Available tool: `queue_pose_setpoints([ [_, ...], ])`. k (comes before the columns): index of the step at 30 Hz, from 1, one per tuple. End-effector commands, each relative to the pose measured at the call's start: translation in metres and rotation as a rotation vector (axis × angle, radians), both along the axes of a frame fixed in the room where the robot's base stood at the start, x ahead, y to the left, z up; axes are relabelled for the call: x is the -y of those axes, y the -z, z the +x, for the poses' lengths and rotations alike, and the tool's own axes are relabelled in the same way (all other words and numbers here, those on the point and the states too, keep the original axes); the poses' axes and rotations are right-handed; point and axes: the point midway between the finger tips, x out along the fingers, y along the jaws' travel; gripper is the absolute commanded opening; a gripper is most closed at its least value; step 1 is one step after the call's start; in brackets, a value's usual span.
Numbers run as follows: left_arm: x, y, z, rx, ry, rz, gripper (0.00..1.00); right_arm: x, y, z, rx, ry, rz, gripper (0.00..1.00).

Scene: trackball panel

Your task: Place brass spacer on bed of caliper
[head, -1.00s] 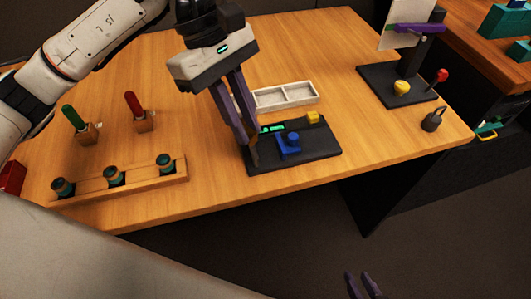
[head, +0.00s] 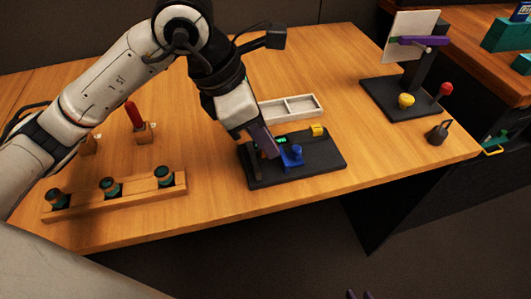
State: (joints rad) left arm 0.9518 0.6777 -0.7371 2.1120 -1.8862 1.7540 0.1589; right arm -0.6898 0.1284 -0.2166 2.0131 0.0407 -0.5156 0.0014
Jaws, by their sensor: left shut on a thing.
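A yellow block (head: 318,131) sits at the caliper's back right. A pale divided tray (head: 292,107) lies behind it. A wooden rack (head: 134,194) with several capped jars stands left, near a red-handled tool (head: 132,115). A dark stand (head: 395,98) and a small weight (head: 438,132) are right.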

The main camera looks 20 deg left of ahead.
Motion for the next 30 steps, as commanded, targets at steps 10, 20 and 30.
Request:
queue_pose_setpoints([
  [10,0.000,0.039,-0.001,-0.001,0.001,0.001,0.00,0.000,0.003,-0.001,-0.002,0.001,0.002,0.24],
  [20,0.000,0.043,0.000,0.001,0.002,0.000,0.00,0.000,0.006,-0.001,0.001,0.000,0.002,0.24],
  [30,0.000,0.041,0.000,0.000,0.002,0.001,0.34,0.001,0.004,-0.001,0.001,-0.001,0.001,0.24],
])
